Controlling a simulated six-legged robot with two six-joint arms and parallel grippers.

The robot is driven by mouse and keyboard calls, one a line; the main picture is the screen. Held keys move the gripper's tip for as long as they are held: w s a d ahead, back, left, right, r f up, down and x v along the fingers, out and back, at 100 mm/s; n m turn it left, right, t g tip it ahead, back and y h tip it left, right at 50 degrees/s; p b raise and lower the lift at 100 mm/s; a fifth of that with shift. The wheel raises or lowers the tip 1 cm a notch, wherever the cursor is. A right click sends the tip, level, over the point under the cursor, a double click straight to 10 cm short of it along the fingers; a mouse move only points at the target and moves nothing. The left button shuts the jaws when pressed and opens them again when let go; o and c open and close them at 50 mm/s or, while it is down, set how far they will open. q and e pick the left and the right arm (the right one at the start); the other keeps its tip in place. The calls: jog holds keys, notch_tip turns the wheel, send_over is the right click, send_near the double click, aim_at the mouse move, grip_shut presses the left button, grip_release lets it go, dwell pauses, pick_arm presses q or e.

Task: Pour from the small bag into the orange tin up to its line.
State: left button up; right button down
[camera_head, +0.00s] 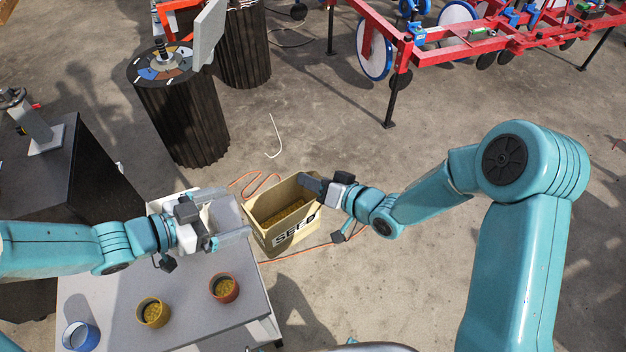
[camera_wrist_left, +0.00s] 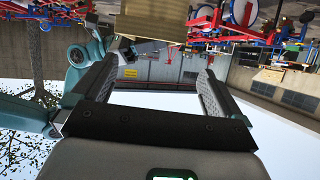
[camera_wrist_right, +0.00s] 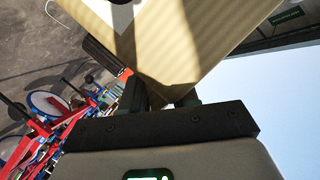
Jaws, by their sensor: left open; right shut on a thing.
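The small bag (camera_head: 264,240) is tan, open at the top, marked SEED and holds yellow-brown grain. My right gripper (camera_head: 312,184) is shut on its upper right edge; the bag's tan wall (camera_wrist_right: 190,40) fills the top of the right wrist view. The orange tin (camera_head: 224,296) stands upright on the table's right part, with grain inside; I cannot make out its line. The bag is above and right of this tin, apart from it. My left gripper (camera_head: 236,220) is open beyond the tins, left of the bag. The left wrist view shows nothing between its fingers (camera_wrist_left: 162,88).
A yellow tin (camera_head: 153,320) with grain and a blue tin (camera_head: 80,340) stand left of the orange tin on the grey table (camera_head: 190,325). An orange cord (camera_head: 285,260) lies on the floor. Dark ribbed drums (camera_head: 185,125) and a red frame machine (camera_head: 480,45) stand farther back.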

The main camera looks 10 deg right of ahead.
jog(key=shift+w+r, duration=0.1)
pick_arm(q)
jog(key=a+f+n+t+y, duration=0.1)
jog(key=a+f+n+y, duration=0.4)
jog(key=f+n, duration=0.5)
jog(key=s+d+f+n+g+y, duration=0.1)
jog(key=s+d+f+n+g, duration=0.1)
jog(key=s+f, duration=0.5)
jog(key=s+d+f+n+g+y, duration=0.1)
jog(key=s+d+f+n+g, duration=0.1)
jog(key=s+f+g, duration=0.3)
jog(key=s+d+f, duration=0.1)
jog(key=s+f, duration=0.2)
jog(key=shift+s+n+y, duration=0.3)
jog(key=shift+s+y, duration=0.05)
jog(key=shift+y, duration=0.05)
jog(key=shift+d, duration=0.1)
